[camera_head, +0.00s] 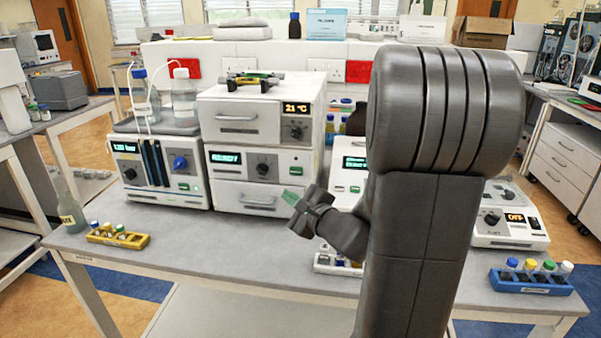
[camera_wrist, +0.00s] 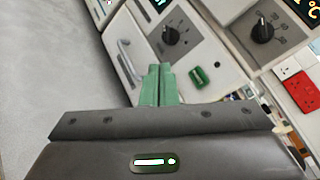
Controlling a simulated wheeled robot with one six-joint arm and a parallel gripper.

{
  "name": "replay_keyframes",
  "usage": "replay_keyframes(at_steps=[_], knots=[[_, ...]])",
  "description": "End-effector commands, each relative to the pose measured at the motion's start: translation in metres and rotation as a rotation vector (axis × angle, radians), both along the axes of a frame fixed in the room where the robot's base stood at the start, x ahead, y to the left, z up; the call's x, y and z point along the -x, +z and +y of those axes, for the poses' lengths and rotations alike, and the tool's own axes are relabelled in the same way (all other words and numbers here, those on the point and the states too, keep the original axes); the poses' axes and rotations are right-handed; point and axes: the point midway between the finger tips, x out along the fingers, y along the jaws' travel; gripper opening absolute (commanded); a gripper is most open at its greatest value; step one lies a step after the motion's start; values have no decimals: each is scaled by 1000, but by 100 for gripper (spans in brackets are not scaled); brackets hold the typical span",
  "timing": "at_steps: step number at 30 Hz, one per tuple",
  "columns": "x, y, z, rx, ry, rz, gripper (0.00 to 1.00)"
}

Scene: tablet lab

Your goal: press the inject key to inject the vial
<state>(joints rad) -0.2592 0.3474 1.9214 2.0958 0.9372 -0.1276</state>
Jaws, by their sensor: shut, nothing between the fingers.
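A stack of instruments stands on the bench. Its middle unit (camera_head: 228,165) has a lit display (camera_head: 226,158), a dark knob (camera_head: 262,169) and a small green key (camera_head: 296,171). In the wrist view the same green key (camera_wrist: 198,76) shows right of the dark knob (camera_wrist: 170,36); its label is too small to read. My gripper (camera_head: 291,197) is shut and empty, its green fingertips in front of the stack's lower right. In the wrist view my fingertips (camera_wrist: 159,70) appear just left of the key, apart from it in the picture. I cannot make out the vial to inject.
A drawer handle (camera_wrist: 127,62) lies left of my fingers. Another instrument (camera_head: 348,180) stands right of the stack, partly hidden by my arm. A yellow vial rack (camera_head: 117,237) and a blue vial rack (camera_head: 531,284) stand near the bench front. Bench space left of my gripper is clear.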

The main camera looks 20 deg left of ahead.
Motion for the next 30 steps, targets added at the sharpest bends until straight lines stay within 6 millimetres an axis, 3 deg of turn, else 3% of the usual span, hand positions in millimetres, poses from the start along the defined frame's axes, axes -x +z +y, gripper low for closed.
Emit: replay_keyframes(at_steps=[8,21,30], knots=[[-6,1,1,1,-1,0,0],[-63,1,15,0,-1,1,0],[-84,0,20,0,0,0,0]])
